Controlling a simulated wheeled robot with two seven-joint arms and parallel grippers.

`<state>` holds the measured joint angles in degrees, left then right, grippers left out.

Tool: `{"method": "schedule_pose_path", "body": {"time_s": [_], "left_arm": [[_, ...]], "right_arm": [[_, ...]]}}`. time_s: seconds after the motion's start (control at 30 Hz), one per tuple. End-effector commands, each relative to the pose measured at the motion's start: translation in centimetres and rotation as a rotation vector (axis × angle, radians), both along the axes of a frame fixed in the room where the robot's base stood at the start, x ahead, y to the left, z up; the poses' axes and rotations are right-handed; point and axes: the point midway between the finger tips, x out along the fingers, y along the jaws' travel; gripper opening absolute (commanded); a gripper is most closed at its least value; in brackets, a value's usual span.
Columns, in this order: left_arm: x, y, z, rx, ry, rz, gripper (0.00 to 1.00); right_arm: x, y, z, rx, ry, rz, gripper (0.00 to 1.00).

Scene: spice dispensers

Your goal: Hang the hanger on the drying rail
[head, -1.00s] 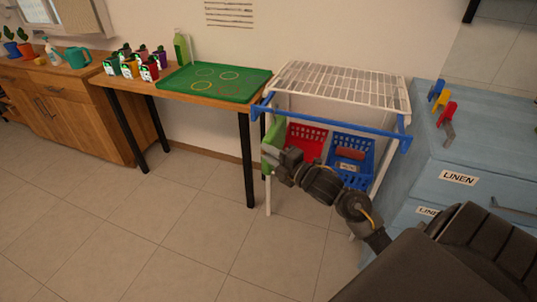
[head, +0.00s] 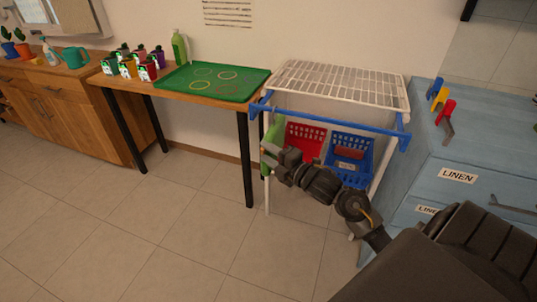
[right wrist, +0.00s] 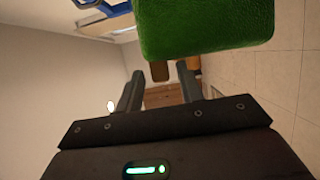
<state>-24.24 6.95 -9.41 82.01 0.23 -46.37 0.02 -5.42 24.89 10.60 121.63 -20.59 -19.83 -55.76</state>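The blue drying rail (head: 335,124) runs along the front of a white wire rack. A green cloth-like piece (head: 273,138) hangs below the rail's left end, and I cannot make out a separate hanger. My right gripper (head: 267,162) is beside this green piece, partly covering it. In the right wrist view the fingers (right wrist: 158,85) stand apart with nothing seen between them. The fuzzy green piece (right wrist: 205,28) fills the top of that view, just beyond the fingertips. Whether it touches them I cannot tell. My left gripper is not in view.
Red (head: 304,140) and blue (head: 350,150) baskets sit under the rack's wire top (head: 345,82). A blue linen cabinet (head: 425,165) stands close on the right. A table with a green tray (head: 213,83) stands left. The floor in front is clear.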

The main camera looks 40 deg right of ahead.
Motion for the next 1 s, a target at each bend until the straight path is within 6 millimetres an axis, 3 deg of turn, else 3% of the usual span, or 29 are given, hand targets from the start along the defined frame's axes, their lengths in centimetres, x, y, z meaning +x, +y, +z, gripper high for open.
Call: {"method": "schedule_pose_path", "body": {"time_s": [0.43,0.8,1.0], "left_arm": [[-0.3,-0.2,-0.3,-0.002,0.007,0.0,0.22],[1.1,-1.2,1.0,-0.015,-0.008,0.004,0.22],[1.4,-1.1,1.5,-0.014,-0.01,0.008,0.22]], "right_arm": [[-1.0,-0.2,-0.2,0.0,0.005,0.0,0.45],[-7.8,-1.7,-0.2,-0.001,0.005,0.0,0.45],[-10.1,-2.2,-0.2,-0.001,0.003,0.0,0.45]]}}
